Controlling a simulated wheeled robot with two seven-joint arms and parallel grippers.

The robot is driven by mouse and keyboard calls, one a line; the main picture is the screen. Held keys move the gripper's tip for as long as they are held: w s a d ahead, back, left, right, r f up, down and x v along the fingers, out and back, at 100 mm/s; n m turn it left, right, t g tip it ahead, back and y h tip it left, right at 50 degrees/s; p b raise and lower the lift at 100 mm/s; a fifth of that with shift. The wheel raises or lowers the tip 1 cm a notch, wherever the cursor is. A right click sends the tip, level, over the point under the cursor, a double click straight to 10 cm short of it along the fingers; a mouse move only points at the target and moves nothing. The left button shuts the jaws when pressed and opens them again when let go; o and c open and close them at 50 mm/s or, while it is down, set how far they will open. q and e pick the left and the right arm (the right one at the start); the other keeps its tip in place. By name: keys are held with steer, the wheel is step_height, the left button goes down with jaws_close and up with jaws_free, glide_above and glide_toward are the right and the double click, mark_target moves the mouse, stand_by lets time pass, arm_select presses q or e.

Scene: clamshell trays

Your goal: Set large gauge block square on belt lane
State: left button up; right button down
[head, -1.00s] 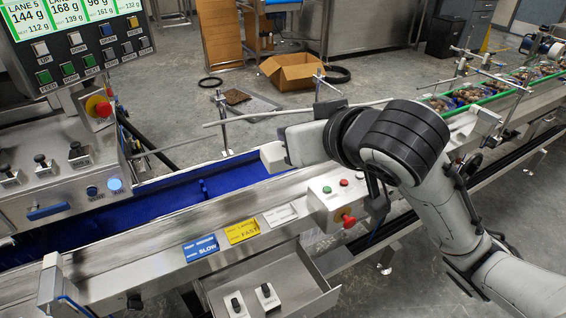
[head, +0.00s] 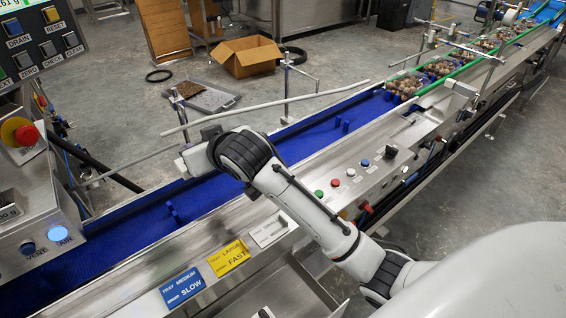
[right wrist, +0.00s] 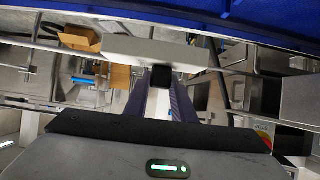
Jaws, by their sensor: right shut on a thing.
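My right gripper (head: 205,156) reaches in from the right over the blue belt lane (head: 130,216). It is shut on a pale grey block, likely the large gauge block (head: 184,168), of which only a small end shows in the head view. In the right wrist view the block (right wrist: 125,46) is a long pale bar across the fingertips (right wrist: 162,90). A dark square piece, perhaps its knob, sits between the fingers. The belt also shows along the top edge there, apart from the bar. The block's height over the belt is unclear. My left gripper is out of view.
A blue medium placard (head: 182,288) and a yellow large placard (head: 229,258) lie on the near steel rail. A grey guide rod (head: 265,108) runs along the far side. Filled clamshell trays (head: 405,84) stand up the belt. A control panel (head: 30,200) is at left.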

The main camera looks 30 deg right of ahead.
steer(key=f, duration=0.1)
steer(key=w+f, duration=0.1)
steer(key=shift+a+f, duration=0.35)
step_height(320, 180, down, 10)
steer(key=shift+b, duration=0.6)
steer(key=shift+f, duration=0.15)
steer(key=c, duration=1.5)
jaws_free()
